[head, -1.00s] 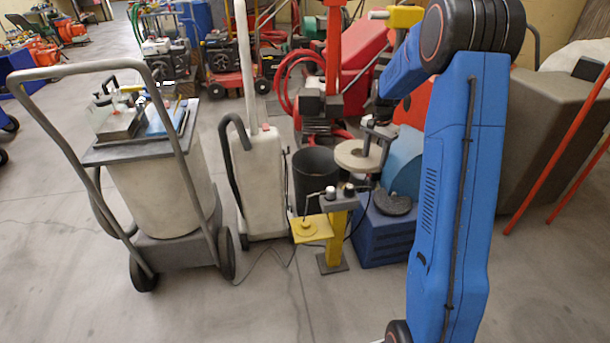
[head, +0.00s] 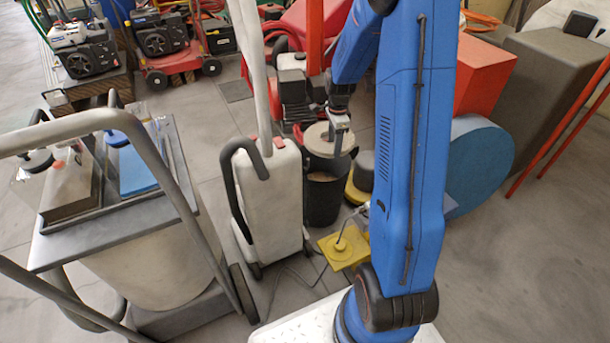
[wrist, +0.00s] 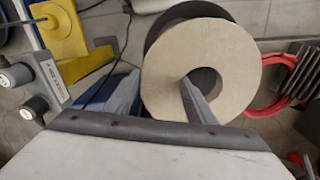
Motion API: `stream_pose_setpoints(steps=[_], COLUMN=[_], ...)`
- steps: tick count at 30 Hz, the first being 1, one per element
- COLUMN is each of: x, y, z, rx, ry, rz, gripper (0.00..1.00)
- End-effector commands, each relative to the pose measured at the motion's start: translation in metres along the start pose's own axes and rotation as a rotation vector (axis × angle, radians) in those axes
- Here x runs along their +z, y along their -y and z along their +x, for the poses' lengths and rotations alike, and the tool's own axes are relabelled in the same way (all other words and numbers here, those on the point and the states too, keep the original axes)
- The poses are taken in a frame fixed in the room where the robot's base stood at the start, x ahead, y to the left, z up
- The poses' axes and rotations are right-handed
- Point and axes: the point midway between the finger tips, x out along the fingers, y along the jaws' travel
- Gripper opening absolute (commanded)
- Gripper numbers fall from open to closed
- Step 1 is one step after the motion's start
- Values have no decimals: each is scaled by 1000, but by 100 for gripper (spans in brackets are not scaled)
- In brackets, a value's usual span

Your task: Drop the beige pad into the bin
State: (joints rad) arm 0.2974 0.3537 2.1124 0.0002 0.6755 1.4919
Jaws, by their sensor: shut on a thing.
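The beige pad (head: 317,137) is a flat ring with a hole in its middle. My gripper (head: 339,122) is shut on one side of its rim. In the wrist view, one finger of my gripper (wrist: 161,78) passes into the hole of the beige pad (wrist: 228,65) and the other is outside the rim. The black bin (head: 321,204) stands on the floor below the pad in the head view, its mouth partly covered by the pad. In the wrist view, only a dark edge of the bin (wrist: 158,28) shows behind the pad; the rest is hidden.
A pale upright machine (head: 268,195) stands just left of the bin. A wheeled cart with a grey top (head: 130,211) fills the left. Red machinery (head: 302,28) stands behind.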

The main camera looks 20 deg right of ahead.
Motion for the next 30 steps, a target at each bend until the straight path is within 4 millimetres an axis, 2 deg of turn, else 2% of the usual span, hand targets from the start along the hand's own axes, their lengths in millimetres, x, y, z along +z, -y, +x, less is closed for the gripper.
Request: stream_pose_setpoints(steps=[7,21,30], x=[0,0,0], y=[-3,-3,-3], z=[10,55,62], rx=[1,1,0], ry=[0,0,0], rz=[20,18,18], gripper=[27,27,27])
